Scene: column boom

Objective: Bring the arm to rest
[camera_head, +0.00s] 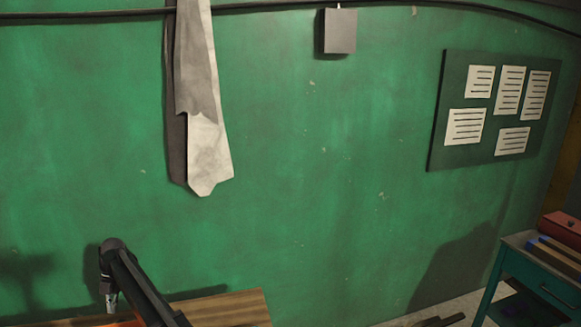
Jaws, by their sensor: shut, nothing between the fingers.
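My arm rises from the bottom edge at the lower left of the head view and bends over at a dark upper joint. My gripper (111,301) hangs down from that joint, small and pointing at the floor side of the picture. Its fingers are together with nothing between them. The lower part of the arm is cut off by the frame.
A grey and white cloth (205,150) hangs on the wall above. A grey box (340,31) hangs under a dark cable. A board with several papers (445,150) is at right. A teal cart (545,285) bearing a red case (562,228) stands at lower right. The middle wall is bare.

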